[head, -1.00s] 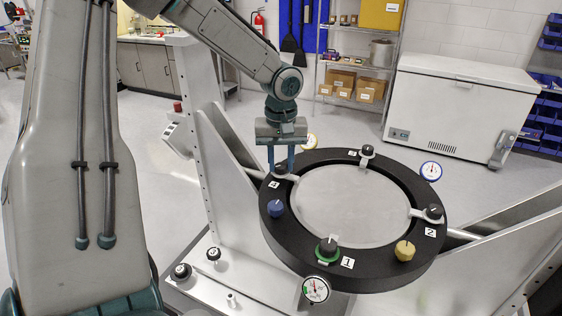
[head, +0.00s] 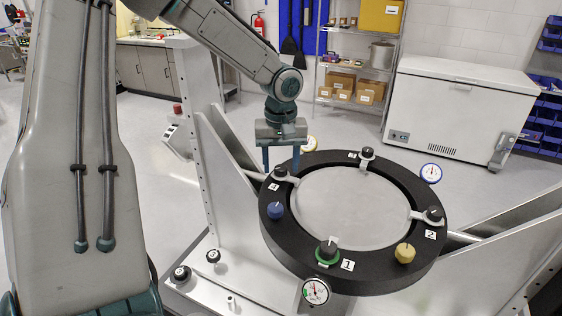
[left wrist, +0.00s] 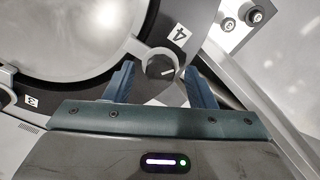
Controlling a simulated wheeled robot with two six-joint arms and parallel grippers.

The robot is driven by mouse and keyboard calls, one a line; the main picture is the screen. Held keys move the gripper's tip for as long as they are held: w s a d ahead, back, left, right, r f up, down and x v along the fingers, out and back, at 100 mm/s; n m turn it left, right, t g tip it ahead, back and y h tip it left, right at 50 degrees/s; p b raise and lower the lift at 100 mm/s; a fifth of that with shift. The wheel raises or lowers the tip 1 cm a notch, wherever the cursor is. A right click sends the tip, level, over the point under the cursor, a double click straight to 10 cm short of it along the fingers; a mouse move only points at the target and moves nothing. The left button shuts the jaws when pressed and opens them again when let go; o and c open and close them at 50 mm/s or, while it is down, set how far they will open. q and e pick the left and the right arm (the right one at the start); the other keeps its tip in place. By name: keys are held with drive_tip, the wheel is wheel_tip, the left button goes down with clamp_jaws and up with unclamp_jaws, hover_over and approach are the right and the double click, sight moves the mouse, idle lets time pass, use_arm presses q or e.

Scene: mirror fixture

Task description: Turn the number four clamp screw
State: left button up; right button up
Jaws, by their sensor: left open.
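The number four clamp screw (head: 280,173) is a black knob with a white pointer line. It sits on the left of the black ring (head: 274,235), by the label 4 (head: 274,187). My left gripper (head: 281,162) is open and empty, pointing down at this knob. In the left wrist view its fingertips (left wrist: 159,76) stand on either side of the knob, apart from it. I cannot tell their exact height over it. My right gripper is not in view.
The ring carries other black knobs, near label 1 (head: 347,265) and label 2 (head: 430,234), plus a blue knob (head: 275,210) and a yellow knob (head: 405,252). Dial gauges (head: 316,291) stand around its rim. A grey upright plate (head: 215,165) rises close on the left.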

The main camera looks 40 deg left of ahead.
sight(281, 167)
use_arm(q)
drive_tip(key=shift+r, duration=0.35)
wheel_tip(281, 167, up, 6)
drive_tip(key=shift+r+b, duration=0.2)
drive_tip(key=shift+b, duration=0.8)
wheel_tip(281, 167, up, 4)
drive_tip(key=shift+f+p, duration=0.2)
drive_tip(key=shift+p, duration=0.25)
